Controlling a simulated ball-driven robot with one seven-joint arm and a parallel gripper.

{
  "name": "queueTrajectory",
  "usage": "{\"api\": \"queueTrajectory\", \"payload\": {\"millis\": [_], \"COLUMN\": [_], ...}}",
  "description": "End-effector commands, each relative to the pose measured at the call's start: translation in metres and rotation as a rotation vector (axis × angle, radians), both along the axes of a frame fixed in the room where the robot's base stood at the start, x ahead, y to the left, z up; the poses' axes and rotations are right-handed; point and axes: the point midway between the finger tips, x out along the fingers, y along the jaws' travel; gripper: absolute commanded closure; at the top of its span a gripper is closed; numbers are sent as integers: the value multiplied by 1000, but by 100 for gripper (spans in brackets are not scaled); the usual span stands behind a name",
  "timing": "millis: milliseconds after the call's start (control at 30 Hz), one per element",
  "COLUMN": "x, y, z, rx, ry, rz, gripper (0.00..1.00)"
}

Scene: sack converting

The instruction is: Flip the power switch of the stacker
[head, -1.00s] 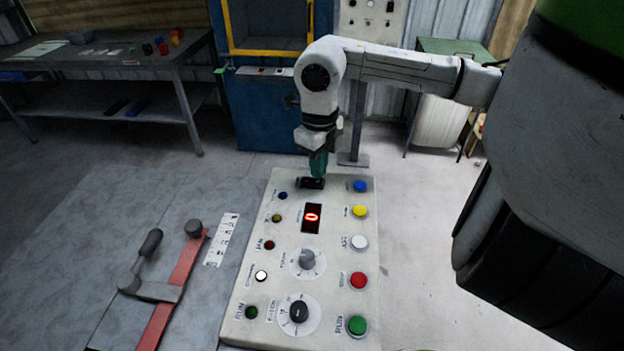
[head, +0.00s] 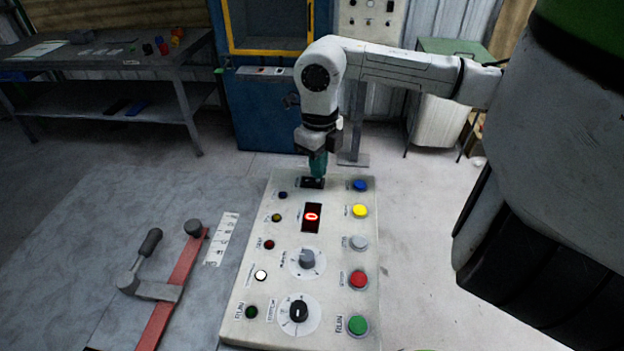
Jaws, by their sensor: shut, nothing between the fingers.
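The control panel (head: 334,263) is a pale slab with buttons, lamps, two knobs and a red display (head: 312,217) reading 0. A small black switch (head: 311,183) sits at its far end, above the display. My gripper (head: 317,178) points down at this switch, its green fingers closed with nothing between them. The fingertips are at the switch and seem to touch it. They cover part of it, so its position cannot be told.
A blue button (head: 360,185) lies just right of the switch, a yellow button (head: 359,211) nearer. A blue machine (head: 268,112) stands behind.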

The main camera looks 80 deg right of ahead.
Motion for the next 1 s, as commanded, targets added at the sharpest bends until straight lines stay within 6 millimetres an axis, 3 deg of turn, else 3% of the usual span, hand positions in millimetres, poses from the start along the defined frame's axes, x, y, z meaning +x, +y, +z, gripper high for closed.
{"api": "queueTrajectory", "payload": {"millis": [1000], "x": [0], "y": [0], "z": [-14], "rx": [0], "ry": [0], "rz": [0], "gripper": [100]}}
